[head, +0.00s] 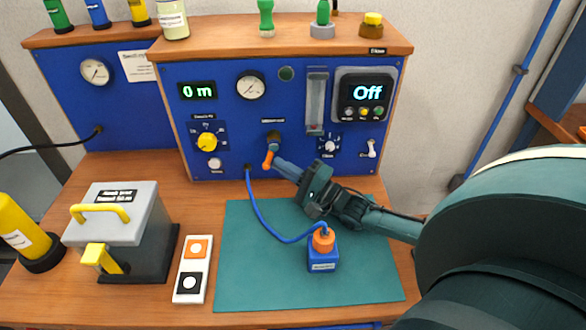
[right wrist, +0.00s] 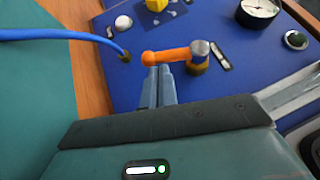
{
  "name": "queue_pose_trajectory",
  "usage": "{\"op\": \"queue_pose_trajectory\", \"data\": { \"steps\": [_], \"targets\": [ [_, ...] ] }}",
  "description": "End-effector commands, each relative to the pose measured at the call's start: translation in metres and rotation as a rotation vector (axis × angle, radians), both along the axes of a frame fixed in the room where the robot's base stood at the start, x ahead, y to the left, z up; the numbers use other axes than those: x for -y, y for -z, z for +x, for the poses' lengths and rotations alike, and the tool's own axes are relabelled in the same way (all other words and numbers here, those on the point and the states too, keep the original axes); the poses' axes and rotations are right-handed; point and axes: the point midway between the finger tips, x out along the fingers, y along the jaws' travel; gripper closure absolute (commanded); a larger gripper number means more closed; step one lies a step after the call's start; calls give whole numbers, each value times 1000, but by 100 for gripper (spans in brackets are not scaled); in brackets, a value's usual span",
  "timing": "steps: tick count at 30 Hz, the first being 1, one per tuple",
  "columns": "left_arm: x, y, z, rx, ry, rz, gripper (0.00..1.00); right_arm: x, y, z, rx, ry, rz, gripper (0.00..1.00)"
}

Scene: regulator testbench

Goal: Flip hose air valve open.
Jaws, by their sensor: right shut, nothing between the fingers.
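The hose air valve has an orange lever (head: 268,160) that hangs down from its round metal body (head: 273,137), low in the middle of the blue panel. In the right wrist view the orange lever (right wrist: 168,55) runs left from the grey metal hub (right wrist: 200,49). My right gripper (head: 275,162) is shut and empty, with its fingertips right beside the lever's free end. In the right wrist view its fingertips (right wrist: 158,69) are just below the lever; I cannot tell whether they touch it. My left gripper is not in view.
A blue hose (head: 257,208) runs from a panel port to a blue regulator with an orange cap (head: 323,240) on the green mat (head: 245,285). A yellow knob (head: 207,142) is left of the valve. A grey box (head: 118,215) with a yellow handle stands at left.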

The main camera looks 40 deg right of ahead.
Motion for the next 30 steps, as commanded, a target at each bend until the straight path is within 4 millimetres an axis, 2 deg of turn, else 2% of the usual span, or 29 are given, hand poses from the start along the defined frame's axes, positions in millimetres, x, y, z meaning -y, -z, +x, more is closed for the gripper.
{"op": "queue_pose_trajectory", "data": {
  "steps": [14, 30],
  "targets": [
    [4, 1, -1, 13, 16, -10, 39, -25, 3, 15, -1, -1, -1, 100],
    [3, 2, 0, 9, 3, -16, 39, -47, -7, 29, -1, -1, -1, 100]
  ]
}}
